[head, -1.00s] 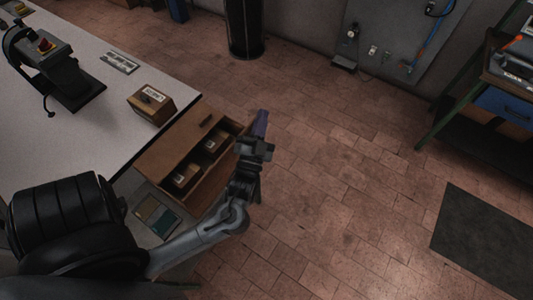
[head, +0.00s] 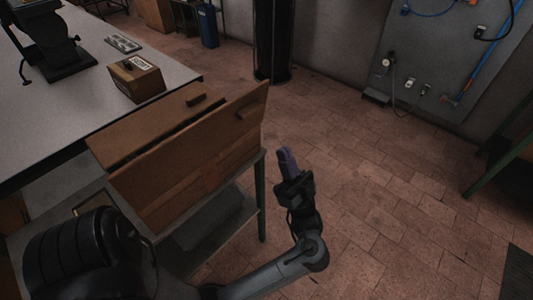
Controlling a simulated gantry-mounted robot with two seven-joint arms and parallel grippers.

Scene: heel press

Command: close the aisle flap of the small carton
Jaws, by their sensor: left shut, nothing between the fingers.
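The open-topped brown carton (head: 218,180) stands on a grey stand beside the worktable. Its table-side flap (head: 140,128) lies over the top, with a dark tab (head: 196,100) near its far end. Its aisle flap (head: 190,158) is raised and steeply tilted along the aisle side, with a tab (head: 250,110) near its upper far corner. A narrow dark gap shows between the flaps; the contents are hidden. My left gripper (head: 287,160) is shut and empty, its purple fingertips on the aisle side of the raised flap, seemingly apart from it. My right gripper is not in view.
A small labelled box (head: 136,79) and a black press (head: 52,40) stand on the white worktable (head: 85,85). The stand (head: 214,226) has a green leg. A black column (head: 272,40) stands behind. The tiled aisle floor (head: 380,190) to the right is clear.

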